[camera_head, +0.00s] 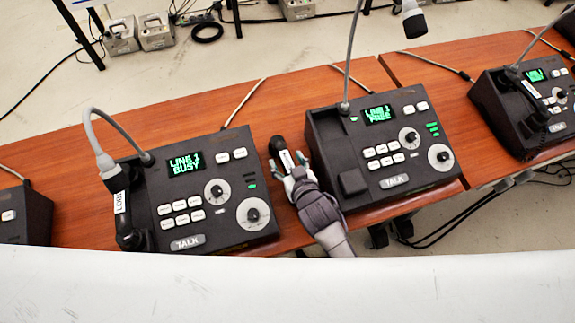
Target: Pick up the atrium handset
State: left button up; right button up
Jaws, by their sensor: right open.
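A black handset (279,150) with a white label is between the left and middle phone consoles, off the cradle; its label is too small to read, so I cannot tell if it is the atrium one. My right gripper (294,172) is open at its near end, with fingers close around or against it; the lower part is hidden by the gripper. The middle console (395,150) reads "LINE 1 FREE", and its left-side cradle is empty. My left gripper is not in view.
The left console (215,190) reads "LINE 1 BUSY" and carries a labelled handset (124,215) on its left side. Another console (530,100) with a handset stands at the right. Gooseneck microphones (413,20) rise above the wooden desk (200,108). A white surface (280,285) fills the foreground.

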grip_shut()
